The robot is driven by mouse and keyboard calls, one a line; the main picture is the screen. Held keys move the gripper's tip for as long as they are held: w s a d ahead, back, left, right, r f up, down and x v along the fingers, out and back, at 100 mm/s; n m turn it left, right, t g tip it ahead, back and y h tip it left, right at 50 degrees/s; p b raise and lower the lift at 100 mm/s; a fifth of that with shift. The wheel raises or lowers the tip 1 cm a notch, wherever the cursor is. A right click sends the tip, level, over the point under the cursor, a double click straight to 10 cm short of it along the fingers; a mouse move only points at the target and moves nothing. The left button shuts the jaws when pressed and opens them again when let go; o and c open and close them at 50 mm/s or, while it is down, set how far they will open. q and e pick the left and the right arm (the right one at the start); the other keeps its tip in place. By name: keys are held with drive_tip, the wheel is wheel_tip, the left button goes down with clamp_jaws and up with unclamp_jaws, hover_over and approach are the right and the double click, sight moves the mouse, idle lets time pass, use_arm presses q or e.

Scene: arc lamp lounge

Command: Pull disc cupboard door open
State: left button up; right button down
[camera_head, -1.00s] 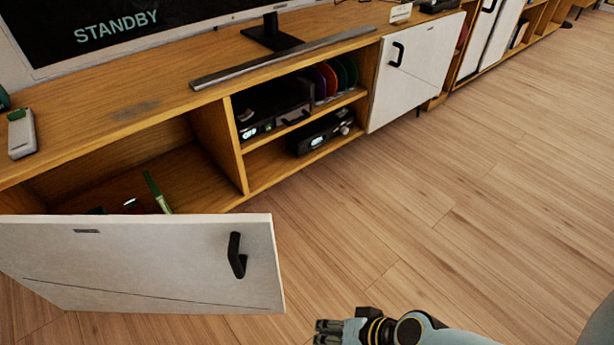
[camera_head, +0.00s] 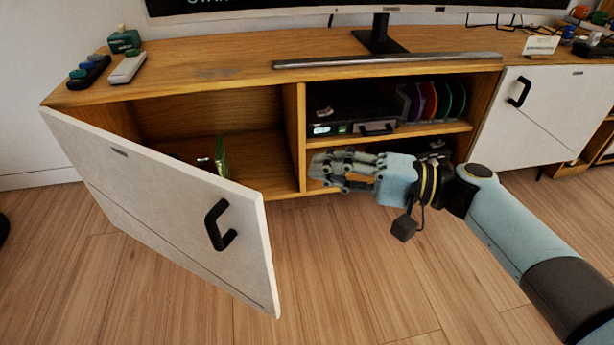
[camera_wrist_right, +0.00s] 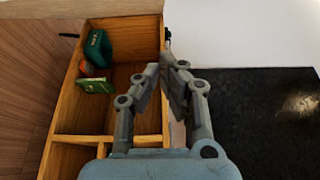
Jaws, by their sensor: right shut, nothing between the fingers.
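The white cupboard door (camera_head: 160,200) at the left end of the wooden media unit stands ajar, swung out over the floor. Its black handle (camera_head: 220,224) is near its free edge. The open compartment (camera_head: 258,160) behind it shows; a green item (camera_head: 221,157) is inside, partly hidden by the door. My right gripper (camera_head: 326,168) is shut and empty, right of the door's free edge and apart from the handle, in front of the middle shelves. It also shows in the right wrist view (camera_wrist_right: 167,78), with a wooden compartment (camera_wrist_right: 105,115) beyond it. My left gripper is out of view.
The middle shelves hold a black device (camera_head: 352,110) and several coloured discs (camera_head: 432,102). A second white door (camera_head: 535,115), shut, is at the right. A soundbar (camera_head: 390,60) lies on top below the screen. Wood floor (camera_head: 350,290) in front is clear.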

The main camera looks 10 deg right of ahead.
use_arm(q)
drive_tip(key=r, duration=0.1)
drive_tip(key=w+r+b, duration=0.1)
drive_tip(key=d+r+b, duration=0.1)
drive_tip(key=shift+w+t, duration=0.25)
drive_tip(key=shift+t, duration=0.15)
use_arm(e)
drive_tip(key=a, duration=1)
drive_tip(key=shift+a, duration=0.2)
drive_tip(key=shift+w, duration=0.1)
